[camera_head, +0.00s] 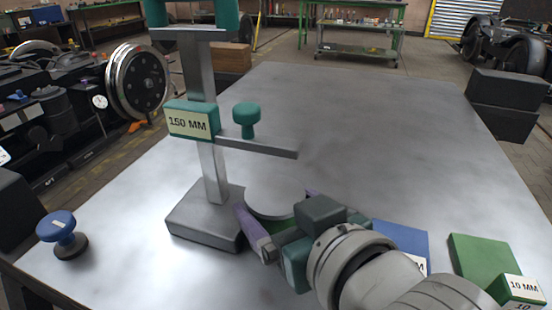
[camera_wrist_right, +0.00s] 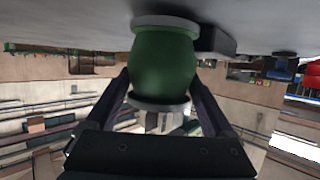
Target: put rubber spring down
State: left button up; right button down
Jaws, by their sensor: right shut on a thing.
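The rubber spring (camera_wrist_right: 163,62) is a green barrel-shaped body between two round metal plates, seen in the right wrist view. In the head view only its grey round end plate (camera_head: 274,202) shows clearly, just right of the gauge stand's base. My right gripper (camera_head: 276,207) is shut on the spring, one dark purple finger on each side. In the wrist view the spring's far plate is at the grey table surface (camera_wrist_right: 70,22); I cannot tell whether it touches. My left gripper is not in view.
A height gauge stand (camera_head: 210,172) with a teal "150 MM" block rises close left of the spring, its arm reaching right. A blue-knobbed piece (camera_head: 60,232) stands at the left. Blue (camera_head: 402,240) and green (camera_head: 478,258) blocks lie at the right. The tabletop's far part (camera_head: 350,110) is clear.

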jog(key=shift+f, duration=0.3)
jog(key=shift+f, duration=0.15)
grip_release()
jog(key=shift+s+d+r+p, duration=0.2)
jog(key=shift+s+r+p, duration=0.1)
jog(key=p+v, duration=0.3)
jog(key=v, duration=0.8)
